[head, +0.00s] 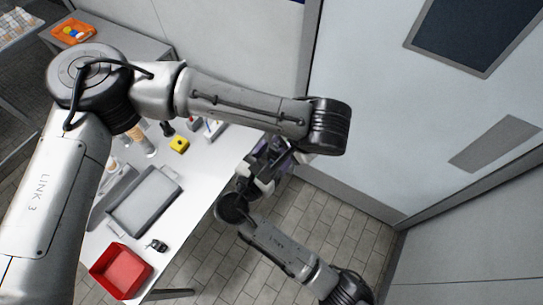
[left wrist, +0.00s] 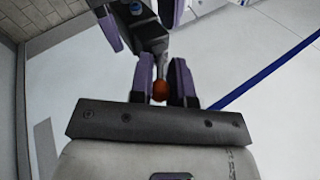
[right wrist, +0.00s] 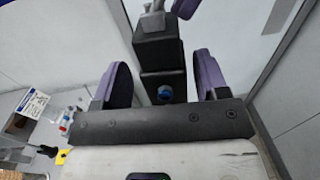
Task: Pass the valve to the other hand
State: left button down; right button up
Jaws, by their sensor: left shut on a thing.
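The valve has a dark blocky body (right wrist: 160,50) with a blue round end in the right wrist view, and a stem with an orange-red ball end (left wrist: 160,90) in the left wrist view. My left gripper (left wrist: 165,72) is shut on the valve's stem side, its purple fingers close on either side of it. My right gripper (right wrist: 165,75) is open, its purple fingers on both sides of the valve body with visible gaps. In the head view the two grippers meet beside the table (head: 200,195), and the valve is mostly hidden there by my arms.
On the white table are a grey tray (head: 118,218), a red bin (head: 96,270), a small dark object (head: 157,245) and a yellow block (head: 179,144). An orange tray (head: 60,32) stands at the back left. A grey door (head: 400,130) and wall are to the right.

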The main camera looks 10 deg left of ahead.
jog(key=c, duration=1)
pick_arm(q)
jog(key=c, duration=1)
grip_release()
pick_arm(e)
jog(key=shift+c, duration=0.4)
